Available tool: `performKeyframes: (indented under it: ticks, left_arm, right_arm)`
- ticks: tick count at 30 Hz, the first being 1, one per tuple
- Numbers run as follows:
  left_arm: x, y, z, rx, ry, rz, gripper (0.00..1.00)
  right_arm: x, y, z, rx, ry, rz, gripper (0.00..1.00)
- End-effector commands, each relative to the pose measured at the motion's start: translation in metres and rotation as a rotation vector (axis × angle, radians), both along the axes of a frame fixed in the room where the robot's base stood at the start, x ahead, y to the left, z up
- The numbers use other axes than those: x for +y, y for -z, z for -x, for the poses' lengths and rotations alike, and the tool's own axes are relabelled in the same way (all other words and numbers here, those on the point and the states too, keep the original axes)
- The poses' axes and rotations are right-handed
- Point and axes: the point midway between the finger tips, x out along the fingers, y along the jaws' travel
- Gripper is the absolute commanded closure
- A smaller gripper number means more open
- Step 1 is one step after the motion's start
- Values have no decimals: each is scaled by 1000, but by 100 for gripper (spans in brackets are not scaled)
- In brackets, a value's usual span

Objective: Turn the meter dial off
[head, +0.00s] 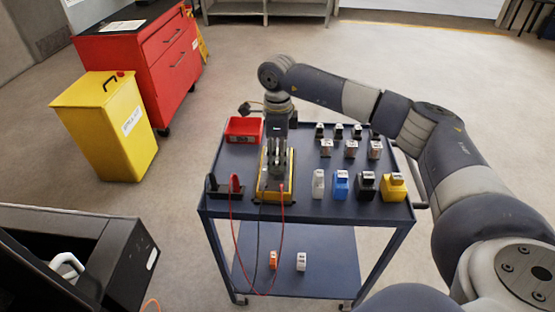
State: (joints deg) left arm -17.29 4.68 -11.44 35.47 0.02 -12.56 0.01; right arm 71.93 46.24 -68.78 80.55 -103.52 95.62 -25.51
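The meter (264,187) is a yellow-edged handheld unit on the top shelf of the blue cart, with red and black leads hanging from its near end. My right gripper (278,172) points down over the meter and covers most of its face, so the dial is hidden. I cannot tell whether the fingers touch the dial, or whether they are open or shut. My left gripper is not in view.
The blue cart (240,208) also carries a red bin (243,130), a black holder (217,188) with a red probe, and several small bottle-like items right of the meter. A yellow bin (107,130) and red cabinet (153,62) stand left.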

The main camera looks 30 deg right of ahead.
Motion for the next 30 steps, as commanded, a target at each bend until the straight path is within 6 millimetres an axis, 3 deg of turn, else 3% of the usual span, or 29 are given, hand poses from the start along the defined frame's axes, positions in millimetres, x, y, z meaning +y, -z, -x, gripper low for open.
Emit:
performKeyframes:
  ticks: [6,13,18,30]
  left_arm:
    - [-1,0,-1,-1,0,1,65]
    - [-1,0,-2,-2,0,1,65]
    - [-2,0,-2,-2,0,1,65]
    - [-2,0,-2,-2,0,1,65]
  right_arm:
    - [0,-50,-1,-6,1,-1,68]
    - [0,-88,-1,-3,0,1,68]
    - [0,-99,-1,-2,0,0,68]
    - [0,-100,0,-1,0,1,68]
